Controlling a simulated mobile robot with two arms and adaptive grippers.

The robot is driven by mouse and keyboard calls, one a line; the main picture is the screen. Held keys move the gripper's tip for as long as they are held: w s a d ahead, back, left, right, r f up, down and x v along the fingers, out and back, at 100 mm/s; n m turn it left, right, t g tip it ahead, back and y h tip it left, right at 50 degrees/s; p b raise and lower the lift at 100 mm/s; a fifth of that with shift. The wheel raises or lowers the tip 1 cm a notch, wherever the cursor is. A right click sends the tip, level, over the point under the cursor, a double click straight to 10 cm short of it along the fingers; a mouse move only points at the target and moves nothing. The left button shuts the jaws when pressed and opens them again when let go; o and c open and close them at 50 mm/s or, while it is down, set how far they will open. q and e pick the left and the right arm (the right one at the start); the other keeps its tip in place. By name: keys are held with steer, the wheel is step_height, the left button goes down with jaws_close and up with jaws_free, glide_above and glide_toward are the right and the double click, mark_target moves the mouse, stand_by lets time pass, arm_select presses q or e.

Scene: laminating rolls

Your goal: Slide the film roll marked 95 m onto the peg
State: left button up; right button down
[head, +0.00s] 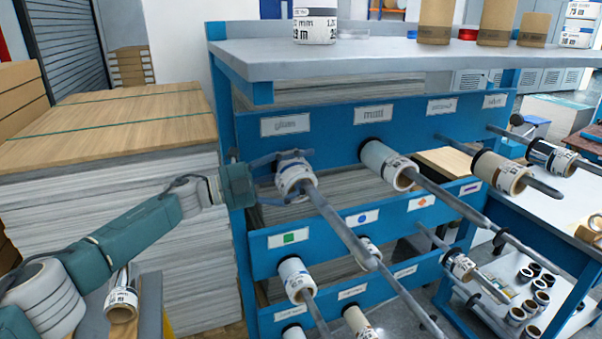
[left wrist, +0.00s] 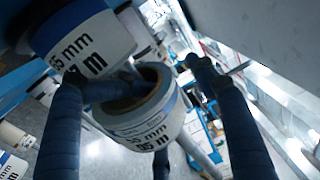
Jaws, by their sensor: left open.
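My left gripper (head: 285,178) is open, with its fingers around a white film roll (head: 294,174) at the "gloss" peg (head: 340,227). In the left wrist view, the fingers of the left gripper (left wrist: 140,88) lie on either side of a white, blue-edged roll (left wrist: 150,118) with a brown hollow core. Its print is partly hidden; the lower line seems to end in "5 m". A second, similar roll (left wrist: 85,45) is close by at upper left, its number partly covered by a finger. I cannot tell how far the peg runs through the held-around roll. My right gripper is not in view.
The blue rack (head: 300,239) has several pegs jutting forward, many with rolls, including the "matt" roll (head: 388,164) to the right. A grey shelf top (head: 390,65) overhangs them. A wood-topped stack (head: 110,125) stands left. Rolls (head: 122,302) rest at lower left.

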arm_select(q)
steer(key=shift+w+a+f, duration=0.25)
steer(key=shift+w+a, duration=0.2)
steer(key=shift+w, duration=0.1)
steer(key=shift+s, duration=0.1)
steer(key=shift+f, duration=0.15)
